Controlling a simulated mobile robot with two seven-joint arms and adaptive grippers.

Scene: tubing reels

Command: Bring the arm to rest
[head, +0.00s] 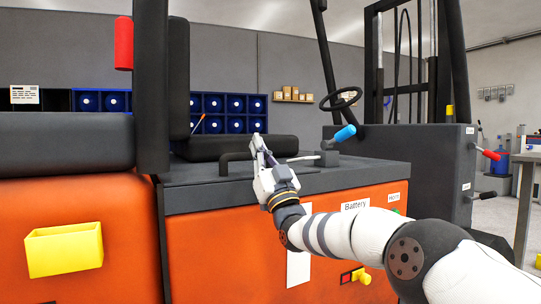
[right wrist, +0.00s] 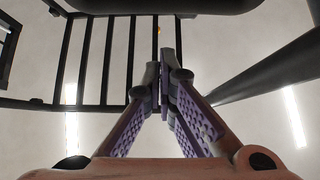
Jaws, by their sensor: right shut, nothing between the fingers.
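My right gripper (head: 257,141) is raised over the dark top of the orange forklift (head: 200,235) in the head view. My white right arm comes in from the lower right. In the right wrist view the purple-lined fingers of the right gripper (right wrist: 162,78) meet at their tips, with nothing between them. They point up toward the forklift's dark overhead bars (right wrist: 105,60). My left gripper is in neither view.
A steering wheel (head: 341,98) and a blue-tipped lever (head: 345,133) stand beyond the gripper. A black handle bar (head: 237,157) is close to it. A yellow bin (head: 64,249) hangs on the orange side. Blue reels (head: 236,103) sit in a rack behind. A dark post (head: 151,85) rises at left.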

